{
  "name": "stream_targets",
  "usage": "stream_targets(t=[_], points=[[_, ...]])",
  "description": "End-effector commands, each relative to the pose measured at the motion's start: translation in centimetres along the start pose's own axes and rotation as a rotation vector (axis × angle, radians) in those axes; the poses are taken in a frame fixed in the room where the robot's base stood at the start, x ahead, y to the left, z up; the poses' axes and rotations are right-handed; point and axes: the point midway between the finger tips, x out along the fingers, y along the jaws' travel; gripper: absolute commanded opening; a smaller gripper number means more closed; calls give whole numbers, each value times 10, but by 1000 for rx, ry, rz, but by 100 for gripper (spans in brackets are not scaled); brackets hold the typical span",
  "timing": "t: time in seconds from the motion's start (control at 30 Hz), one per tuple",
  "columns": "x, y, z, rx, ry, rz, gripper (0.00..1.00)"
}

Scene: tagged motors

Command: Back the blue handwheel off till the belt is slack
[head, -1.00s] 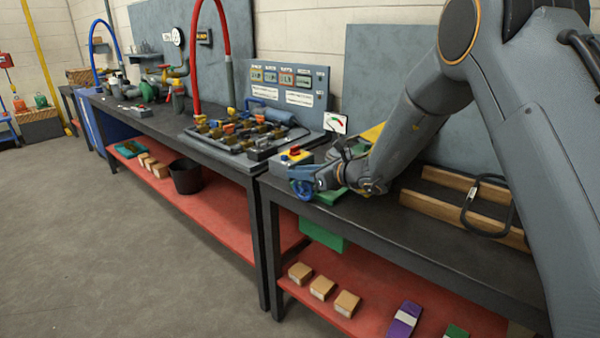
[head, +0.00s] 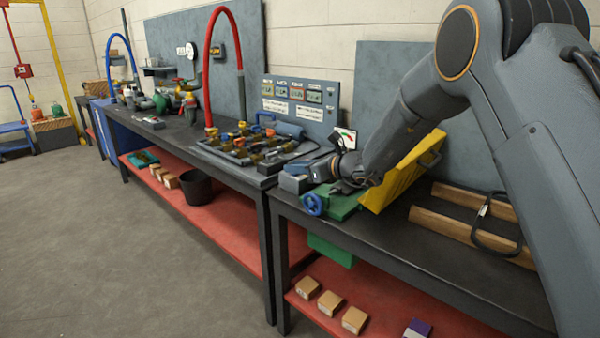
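The blue handwheel (head: 314,204) stands at the front left end of a green base (head: 345,206) on the near bench. My gripper (head: 318,168) is above and behind the handwheel, over the green base, and looks apart from the wheel. Its fingers are small and dark, so I cannot tell whether they are open or shut. A yellow panel (head: 408,172) stands tilted to the right of my wrist. I cannot make out the belt; my wrist and the yellow panel cover part of the machine. A small gauge card (head: 346,136) with a red and green arc stands behind my wrist.
A grey box (head: 293,183) sits just left of the green base. Wooden rails (head: 465,232) and a dark looped handle (head: 484,215) lie to the right. The left bench holds a valve manifold (head: 250,146) and a red hose (head: 209,75). The near bench's front strip is clear.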

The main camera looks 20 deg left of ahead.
Motion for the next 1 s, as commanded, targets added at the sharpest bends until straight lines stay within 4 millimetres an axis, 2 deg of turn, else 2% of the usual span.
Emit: stream_targets(t=[0.23,0.87,1.0], points=[[6,0,11,0,0,-1,20],[6,0,12,0,-1,-1,20],[-1,-1,13,-1,-1,-2,20]])
